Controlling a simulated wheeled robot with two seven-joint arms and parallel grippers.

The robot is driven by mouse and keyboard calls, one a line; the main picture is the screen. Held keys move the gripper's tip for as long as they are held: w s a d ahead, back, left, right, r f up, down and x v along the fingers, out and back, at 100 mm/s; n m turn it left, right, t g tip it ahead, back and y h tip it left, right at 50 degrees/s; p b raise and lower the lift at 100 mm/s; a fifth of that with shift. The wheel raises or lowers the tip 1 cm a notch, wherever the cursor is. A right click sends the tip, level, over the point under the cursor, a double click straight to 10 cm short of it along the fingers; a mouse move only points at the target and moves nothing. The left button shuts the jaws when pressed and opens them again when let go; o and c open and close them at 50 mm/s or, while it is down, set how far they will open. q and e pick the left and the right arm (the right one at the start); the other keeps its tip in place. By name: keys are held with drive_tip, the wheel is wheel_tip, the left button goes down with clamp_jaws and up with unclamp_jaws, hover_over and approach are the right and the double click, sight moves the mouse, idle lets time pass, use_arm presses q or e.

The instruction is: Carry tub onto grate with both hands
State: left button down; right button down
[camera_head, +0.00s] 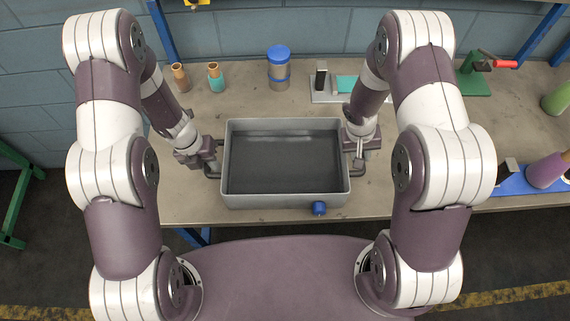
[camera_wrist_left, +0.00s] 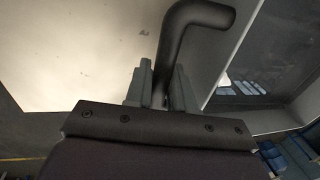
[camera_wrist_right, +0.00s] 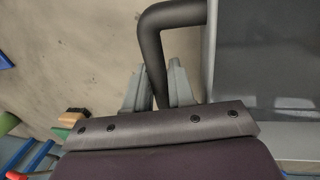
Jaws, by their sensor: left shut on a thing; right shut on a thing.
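The grey tub (camera_head: 230,185), a rectangular open box with a dark inside, is at the middle front of the table. It looks about level; I cannot tell whether it rests on the table or is slightly raised. My left gripper (camera_head: 211,168) is shut on the tub's left handle, a dark bent bar (camera_wrist_left: 197,18) passing between its fingers (camera_wrist_left: 161,85). My right gripper (camera_head: 356,158) is shut on the right handle, also a dark bar (camera_wrist_right: 152,45), between its fingers (camera_wrist_right: 155,85). A blue knob (camera_head: 319,208) sits at the tub's front. I cannot make out a grate.
Behind the tub stand two small bottles (camera_head: 181,78) (camera_head: 216,78) and a blue-lidded jar (camera_head: 279,70). A pale board (camera_head: 326,97) lies behind the right gripper. A green device with a red handle (camera_head: 474,75) and a blue mat (camera_head: 515,185) are at right.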

use_arm(q)
drive_tip(key=shift+r, duration=0.1)
